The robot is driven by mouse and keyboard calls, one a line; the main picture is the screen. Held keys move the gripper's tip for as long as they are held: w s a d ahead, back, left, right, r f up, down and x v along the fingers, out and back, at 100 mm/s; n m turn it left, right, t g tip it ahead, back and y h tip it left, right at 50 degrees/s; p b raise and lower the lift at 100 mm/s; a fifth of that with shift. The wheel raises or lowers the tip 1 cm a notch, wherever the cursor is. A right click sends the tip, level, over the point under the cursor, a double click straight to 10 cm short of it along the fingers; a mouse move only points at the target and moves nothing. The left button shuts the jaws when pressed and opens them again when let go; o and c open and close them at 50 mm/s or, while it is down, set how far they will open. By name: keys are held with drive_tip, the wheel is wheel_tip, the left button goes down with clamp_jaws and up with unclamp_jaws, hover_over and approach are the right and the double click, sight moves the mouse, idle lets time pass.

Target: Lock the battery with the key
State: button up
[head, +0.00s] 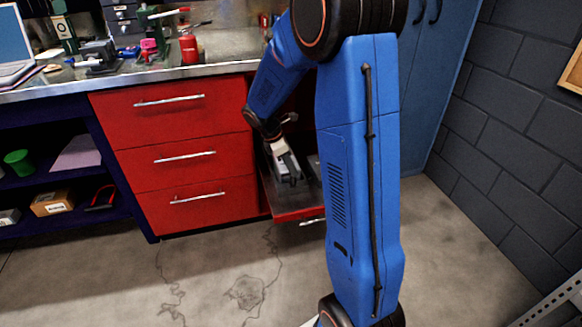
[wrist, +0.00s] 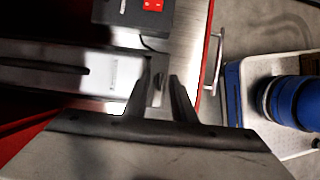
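A long pale grey and black unit with a small label, which looks like the battery (wrist: 100,82), lies in an open red drawer (head: 299,213). In the wrist view its right end reaches my gripper (wrist: 161,72). My gripper's two dark fingers are apart, pointing into the drawer. A small dark piece (wrist: 158,88), possibly the key, shows between them with a narrow gap on each side. I cannot tell whether it sits in a lock. In the head view my gripper (head: 287,167) is low inside the drawer, and my arm hides part of it.
A dark box with a red switch (wrist: 152,5) lies beside the battery in the drawer. Closed red drawers (head: 185,155) stand to the left under the metal workbench (head: 225,44). A blue cabinet (head: 437,80) and a brick wall are at the right. The floor in front is clear.

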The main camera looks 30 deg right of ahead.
drive_tip(key=shift+c, duration=0.2)
clamp_jaws()
drive_tip(key=shift+m, duration=0.4)
drive_tip(key=m+g, duration=0.1)
drive_tip(key=m, duration=0.1)
drive_tip(key=shift+w+m, duration=0.15)
drive_tip(key=shift+m, duration=0.25)
drive_tip(key=m, duration=0.2)
drive_tip(key=m+g+y, duration=0.1)
drive_tip(key=m, duration=0.1)
drive_tip(key=shift+w+d+m+g+y, duration=0.1)
drive_tip(key=shift+d+m+g+y, duration=0.1)
drive_tip(key=shift+m+g+y, duration=0.1)
drive_tip(key=m+y, duration=0.1)
drive_tip(key=m, duration=0.1)
drive_tip(key=m+y, duration=0.1)
drive_tip(key=m, duration=0.2)
drive_tip(key=shift+d+g, duration=0.15)
drive_tip(key=shift+g, duration=0.15)
drive_tip(key=shift+d+m+y, duration=0.15)
drive_tip(key=shift+m+y, duration=0.75)
drive_tip(key=shift+m, duration=1.5)
